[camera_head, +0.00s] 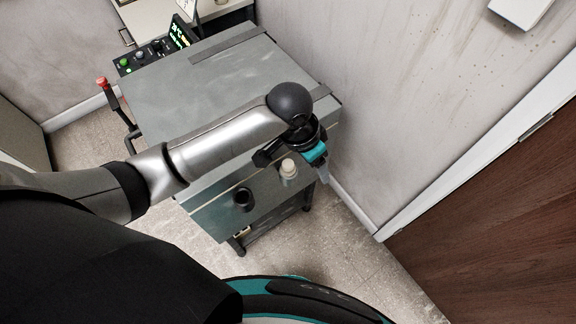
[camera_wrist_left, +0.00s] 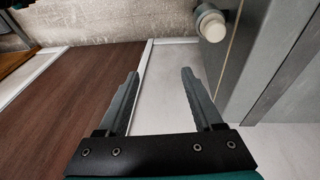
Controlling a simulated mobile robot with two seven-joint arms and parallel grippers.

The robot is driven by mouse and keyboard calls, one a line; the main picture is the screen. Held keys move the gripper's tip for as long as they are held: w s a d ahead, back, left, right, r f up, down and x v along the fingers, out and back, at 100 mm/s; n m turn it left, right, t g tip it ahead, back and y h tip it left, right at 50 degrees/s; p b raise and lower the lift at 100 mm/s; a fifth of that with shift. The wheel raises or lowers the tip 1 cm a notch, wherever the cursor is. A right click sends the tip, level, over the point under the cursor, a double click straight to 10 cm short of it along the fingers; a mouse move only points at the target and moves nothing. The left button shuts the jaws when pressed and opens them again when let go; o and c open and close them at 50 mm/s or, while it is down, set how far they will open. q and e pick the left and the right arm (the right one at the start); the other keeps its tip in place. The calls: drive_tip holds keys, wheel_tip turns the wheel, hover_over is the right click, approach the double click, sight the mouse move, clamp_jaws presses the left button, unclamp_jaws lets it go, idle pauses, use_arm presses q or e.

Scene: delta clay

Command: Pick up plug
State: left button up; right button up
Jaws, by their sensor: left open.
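The plug, by its look, is a pale cream, rounded cap on a grey collar (camera_head: 289,169). It sits on the grey front ledge or face of the metal cabinet, and it also shows at the top right of the left wrist view (camera_wrist_left: 211,24). My left gripper (camera_head: 323,176) is just right of the plug in the head view, apart from it. In the left wrist view its two grey fingers (camera_wrist_left: 161,76) are spread with nothing between them. The plug lies beyond and to the right of the right-hand finger. My right gripper is not in view.
A black round cup or socket (camera_head: 243,199) is left of the plug on the same cabinet (camera_head: 190,85). A control box with green display (camera_head: 180,38) and a red-topped lever (camera_head: 103,84) are at the left. A wall and brown door (camera_head: 500,235) stand right.

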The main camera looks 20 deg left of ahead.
use_arm(q)
drive_tip(key=w+a+r+g+y, duration=0.1)
drive_tip(key=w+a+r+y, duration=0.1)
drive_tip(key=w+a+r, duration=0.35)
drive_tip(key=b, duration=0.1)
approach(288, 163)
drive_tip(key=shift+y, duration=0.3)
drive_tip(key=f, duration=0.5)
drive_tip(key=shift+d+f, duration=0.3)
drive_tip(key=shift+f, duration=0.1)
wheel_tip(288, 163, down, 5)
drive_tip(key=shift+f+b, duration=0.1)
drive_tip(key=shift+b, duration=0.8)
drive_tip(key=shift+w, duration=0.1)
clamp_jaws()
